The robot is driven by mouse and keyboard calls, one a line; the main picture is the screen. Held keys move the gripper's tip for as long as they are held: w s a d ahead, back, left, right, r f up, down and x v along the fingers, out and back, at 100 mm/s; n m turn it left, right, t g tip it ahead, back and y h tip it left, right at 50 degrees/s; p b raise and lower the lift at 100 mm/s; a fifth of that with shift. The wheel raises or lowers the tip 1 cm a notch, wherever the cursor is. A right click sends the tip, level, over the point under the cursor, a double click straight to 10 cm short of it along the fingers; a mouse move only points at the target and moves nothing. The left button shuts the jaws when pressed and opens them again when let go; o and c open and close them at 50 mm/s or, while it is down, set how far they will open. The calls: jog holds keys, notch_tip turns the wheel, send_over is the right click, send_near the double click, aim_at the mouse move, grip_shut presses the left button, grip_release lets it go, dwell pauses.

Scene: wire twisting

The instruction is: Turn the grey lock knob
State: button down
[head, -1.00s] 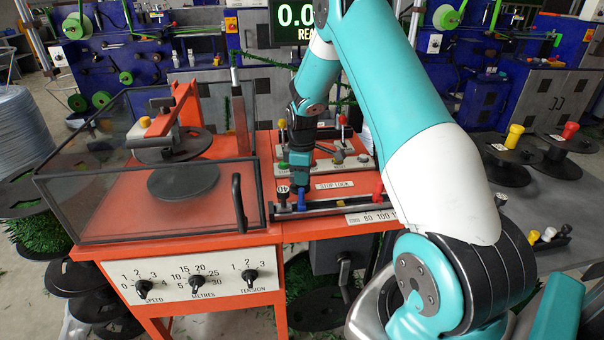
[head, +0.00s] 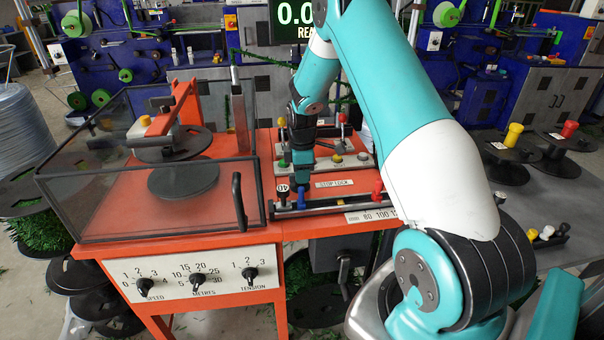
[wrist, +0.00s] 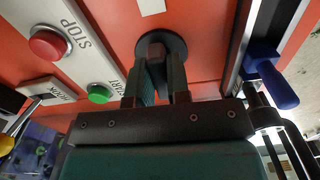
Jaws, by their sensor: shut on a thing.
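The lock knob (wrist: 160,40) shows in the wrist view as a dark grey round piece on the orange panel. My gripper (wrist: 158,76) is shut on it, with one finger on each side of its raised part. In the head view my gripper (head: 295,175) points down at the panel, just left of the white STOP LOCK label (head: 335,183). There the gripper hides the knob, and I cannot tell which way the knob is turned.
A rail with a blue handle (wrist: 273,83) lies close on one side. The red stop button (wrist: 47,44) and green start button (wrist: 99,93) are on the other side. A clear guard box (head: 150,205) stands left. A red handle (head: 377,190) is right.

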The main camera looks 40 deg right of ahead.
jog(key=c, duration=1.1)
grip_release()
notch_tip(320, 180, up, 18)
jog(key=shift+f, duration=0.25)
jog(key=s+a+r+m+y+p, duration=0.1)
jog(key=s+a+r, duration=0.25)
jog(key=a, duration=0.65)
jog(key=s+a+r+y, duration=0.1)
jog(key=s+a+r, duration=0.3)
jog(key=a, duration=0.6)
jog(key=s+a+m, duration=0.1)
jog(key=s+a, duration=0.3)
jog(key=s, duration=0.2)
jog(key=s+a+y, duration=0.1)
jog(key=s+a, duration=0.3)
jog(key=s, duration=0.3)
jog(key=s+a+m+y+p, duration=0.1)
jog(key=s+a, duration=0.4)
jog(key=s, duration=0.1)
jog(key=shift+s+m, duration=0.3)
